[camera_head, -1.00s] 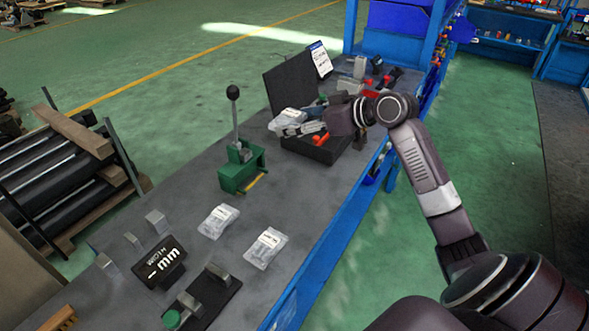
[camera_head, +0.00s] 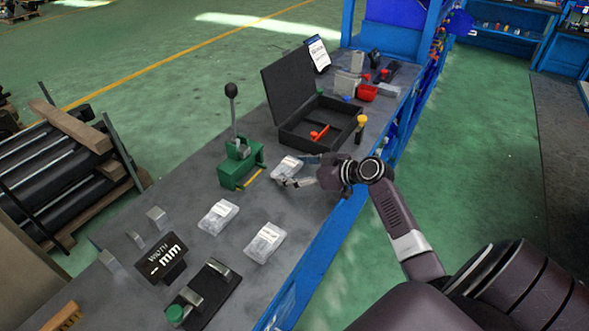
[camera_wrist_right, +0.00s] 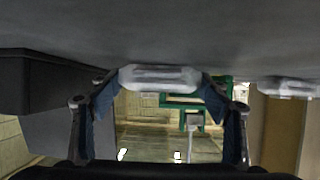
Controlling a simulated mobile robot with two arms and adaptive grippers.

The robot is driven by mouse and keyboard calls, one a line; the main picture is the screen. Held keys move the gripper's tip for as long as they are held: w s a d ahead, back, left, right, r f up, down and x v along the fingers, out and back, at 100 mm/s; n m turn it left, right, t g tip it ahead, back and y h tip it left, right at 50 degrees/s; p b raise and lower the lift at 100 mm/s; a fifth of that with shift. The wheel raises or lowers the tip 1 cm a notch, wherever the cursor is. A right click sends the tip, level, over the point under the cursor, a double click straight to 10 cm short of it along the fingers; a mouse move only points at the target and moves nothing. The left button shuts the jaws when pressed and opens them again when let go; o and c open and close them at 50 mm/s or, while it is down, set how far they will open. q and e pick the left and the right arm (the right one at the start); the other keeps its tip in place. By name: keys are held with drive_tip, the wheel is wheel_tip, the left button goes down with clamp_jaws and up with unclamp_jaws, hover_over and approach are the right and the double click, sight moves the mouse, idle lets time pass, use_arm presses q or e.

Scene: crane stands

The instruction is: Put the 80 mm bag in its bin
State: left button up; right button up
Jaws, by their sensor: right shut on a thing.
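My right gripper (camera_head: 292,178) is shut on a clear bag (camera_head: 287,168) with a white label, near the middle of the bench. In the right wrist view the bag (camera_wrist_right: 160,77) sits between the two fingers of the gripper (camera_wrist_right: 160,92). Two similar bags, one on the left (camera_head: 218,216) and one on the right (camera_head: 264,242), lie apart on the bench. The bag labels are too small to read, so I cannot tell which is 80 mm. I cannot identify its bin. My left gripper is not in view.
A green lever press (camera_head: 241,165) stands left of the held bag. An open black case (camera_head: 290,138) holding a red-handled tool (camera_head: 319,133) lies behind it. A small red bin (camera_head: 366,92) is farther back. A width display (camera_head: 165,258) stands at the front left.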

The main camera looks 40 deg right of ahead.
drive_tip(key=shift+f, duration=0.15)
drive_tip(key=o, duration=1.3)
